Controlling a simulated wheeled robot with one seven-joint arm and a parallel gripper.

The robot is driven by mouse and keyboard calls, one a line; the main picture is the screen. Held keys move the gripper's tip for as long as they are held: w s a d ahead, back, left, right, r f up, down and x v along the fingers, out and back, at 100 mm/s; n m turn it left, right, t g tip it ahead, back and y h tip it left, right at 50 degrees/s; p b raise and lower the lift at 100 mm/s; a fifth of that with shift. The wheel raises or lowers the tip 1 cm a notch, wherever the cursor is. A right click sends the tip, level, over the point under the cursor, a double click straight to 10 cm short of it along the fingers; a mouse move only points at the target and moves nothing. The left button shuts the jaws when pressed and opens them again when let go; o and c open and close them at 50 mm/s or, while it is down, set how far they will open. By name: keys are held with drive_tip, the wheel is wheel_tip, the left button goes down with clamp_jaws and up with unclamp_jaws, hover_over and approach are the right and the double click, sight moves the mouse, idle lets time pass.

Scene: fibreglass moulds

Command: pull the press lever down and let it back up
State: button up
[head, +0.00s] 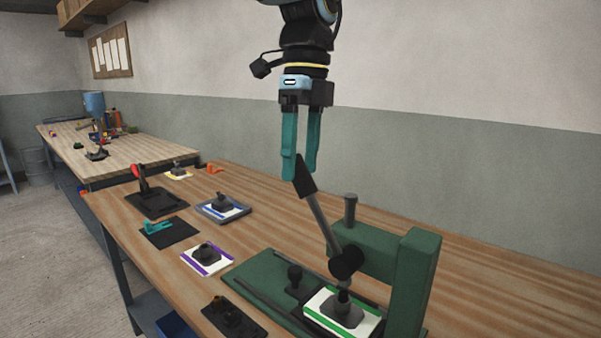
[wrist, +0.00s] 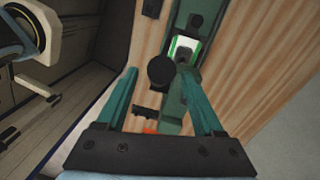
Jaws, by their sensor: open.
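The green press (head: 413,280) stands at the right front of the bench. Its lever (head: 324,217) is a grey rod with a black grip (head: 305,179), raised and tilted up to the left from a black pivot. My gripper (head: 300,176), with teal fingers, points down and is open at the top of the grip. In the wrist view my gripper (wrist: 168,92) has the round black grip end (wrist: 161,70) in the gap between its fingers. I cannot tell whether either finger touches it. A white and green mould (head: 343,314) sits under the press.
Several moulds and tools lie left of the press, among them a purple-edged mould (head: 207,257), a blue-edged mould (head: 223,208) and a red-handled tool (head: 155,200). A second bench (head: 120,156) stands behind at left. A wall runs along the back.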

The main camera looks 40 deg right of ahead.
sight(319, 208)
drive_tip(key=shift+a+f, duration=0.15)
drive_tip(key=shift+f, duration=1.25)
drive_tip(key=shift+c, duration=0.2)
clamp_jaws()
